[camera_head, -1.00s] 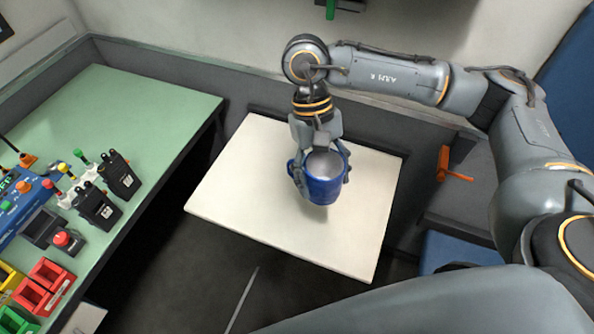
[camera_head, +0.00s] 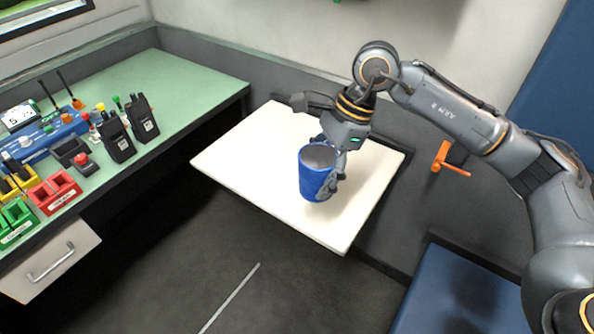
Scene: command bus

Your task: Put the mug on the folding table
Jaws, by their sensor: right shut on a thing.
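The blue mug (camera_head: 313,178) is upright over the middle of the white folding table (camera_head: 245,155). I cannot tell whether its base touches the top. My right gripper (camera_head: 333,165) is shut on the mug, with its fingers at the mug's right and far side. My left gripper is not in view.
A green desk (camera_head: 190,80) at the left holds black radios (camera_head: 117,138), a blue device (camera_head: 40,140) and red (camera_head: 55,192) and green bins. An orange lever (camera_head: 441,157) is on the wall right of the table. A blue seat (camera_head: 440,285) stands at the lower right. The table top around the mug is bare.

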